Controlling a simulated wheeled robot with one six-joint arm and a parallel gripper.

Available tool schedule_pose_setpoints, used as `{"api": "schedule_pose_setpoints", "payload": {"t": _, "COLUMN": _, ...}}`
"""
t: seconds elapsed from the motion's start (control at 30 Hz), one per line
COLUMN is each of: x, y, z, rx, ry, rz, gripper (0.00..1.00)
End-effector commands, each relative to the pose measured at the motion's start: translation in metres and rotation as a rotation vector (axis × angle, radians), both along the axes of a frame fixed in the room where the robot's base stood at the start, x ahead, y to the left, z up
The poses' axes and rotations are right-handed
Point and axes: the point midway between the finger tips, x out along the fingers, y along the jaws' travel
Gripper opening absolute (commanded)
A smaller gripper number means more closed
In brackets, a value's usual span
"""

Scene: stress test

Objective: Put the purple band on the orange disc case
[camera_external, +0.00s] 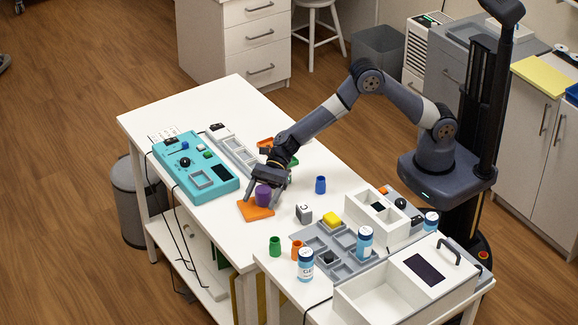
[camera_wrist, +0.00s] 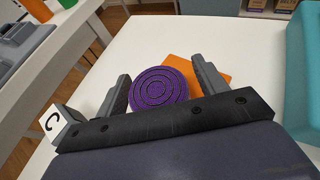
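The purple band (camera_external: 263,195) is a short round purple piece, upright over the orange disc case (camera_external: 256,211) on the white table. In the wrist view the purple band (camera_wrist: 158,88) shows concentric rings on top and lies between the two fingers of my gripper (camera_wrist: 162,80). The orange disc case (camera_wrist: 186,66) shows partly behind it. My gripper (camera_external: 273,183) reaches down at the purple band in the external view. Whether the fingers press on the band is not clear; the gaps look very small. Whether the band touches the case is also unclear.
A teal panel (camera_external: 196,168) lies left of the case. A grey compartment tray (camera_external: 310,240) is nearby. Bare table (camera_external: 225,225) lies in front.

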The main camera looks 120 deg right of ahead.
Motion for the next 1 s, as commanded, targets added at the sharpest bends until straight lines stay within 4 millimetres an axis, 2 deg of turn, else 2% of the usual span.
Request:
{"api": "schedule_pose_setpoints", "payload": {"t": 0.33, "x": 0.000, "y": 0.000, "z": 0.006, "rx": 0.000, "ry": 0.000, "rz": 0.000, "gripper": 0.68}}
{"api": "schedule_pose_setpoints", "payload": {"t": 0.47, "x": -0.017, "y": -0.012, "z": 0.012, "rx": 0.000, "ry": -0.001, "rz": -0.003, "gripper": 0.68}}
{"api": "schedule_pose_setpoints", "payload": {"t": 0.8, "x": -0.074, "y": -0.046, "z": 0.040, "rx": 0.000, "ry": -0.001, "rz": -0.004, "gripper": 0.68}}
{"api": "schedule_pose_setpoints", "payload": {"t": 1.0, "x": -0.092, "y": -0.056, "z": 0.048, "rx": 0.000, "ry": 0.000, "rz": -0.001, "gripper": 0.68}}
